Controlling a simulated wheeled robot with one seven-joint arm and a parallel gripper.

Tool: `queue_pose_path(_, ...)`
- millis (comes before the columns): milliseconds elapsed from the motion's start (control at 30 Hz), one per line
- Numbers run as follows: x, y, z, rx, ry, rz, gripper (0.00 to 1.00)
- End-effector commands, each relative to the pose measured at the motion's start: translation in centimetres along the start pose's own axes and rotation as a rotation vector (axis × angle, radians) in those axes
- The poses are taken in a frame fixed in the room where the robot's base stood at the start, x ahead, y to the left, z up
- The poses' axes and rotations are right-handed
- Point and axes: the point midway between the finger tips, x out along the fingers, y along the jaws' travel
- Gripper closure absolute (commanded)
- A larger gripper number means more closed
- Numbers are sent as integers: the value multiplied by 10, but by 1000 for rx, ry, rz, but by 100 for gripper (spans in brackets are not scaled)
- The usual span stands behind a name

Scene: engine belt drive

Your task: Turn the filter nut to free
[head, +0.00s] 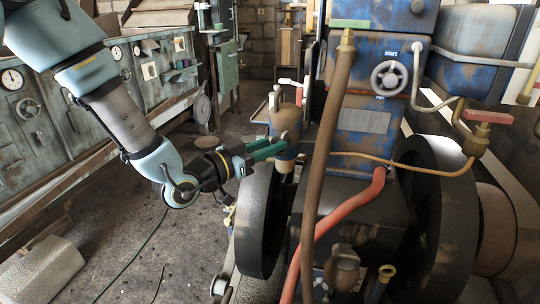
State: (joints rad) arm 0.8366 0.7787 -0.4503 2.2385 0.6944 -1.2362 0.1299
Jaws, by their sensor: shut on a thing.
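The filter (286,119) is an upright cylinder with a brown upper body, a blue lower part and a pale bottom end, on the left side of the blue engine. My gripper (276,146) reaches in from the left at the height of the blue part. Its green fingers are shut on the filter nut there. The nut is mostly hidden behind the fingers, so its outline and turn angle cannot be told.
A dark flywheel (258,222) stands just below my gripper. A brown hose (335,120) and a red hose (332,222) run close on the right. A handwheel (389,77) sits on the engine front. Green cabinets (60,100) line the left; the floor between is mostly open.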

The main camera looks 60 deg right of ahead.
Motion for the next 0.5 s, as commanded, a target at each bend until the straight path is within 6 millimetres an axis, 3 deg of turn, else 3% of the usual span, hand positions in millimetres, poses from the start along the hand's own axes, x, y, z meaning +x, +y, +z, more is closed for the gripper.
queue_pose_path(67,0,6,7,0,-1,-68,100)
queue_pose_path(500,4,14,4,0,2,-434,100)
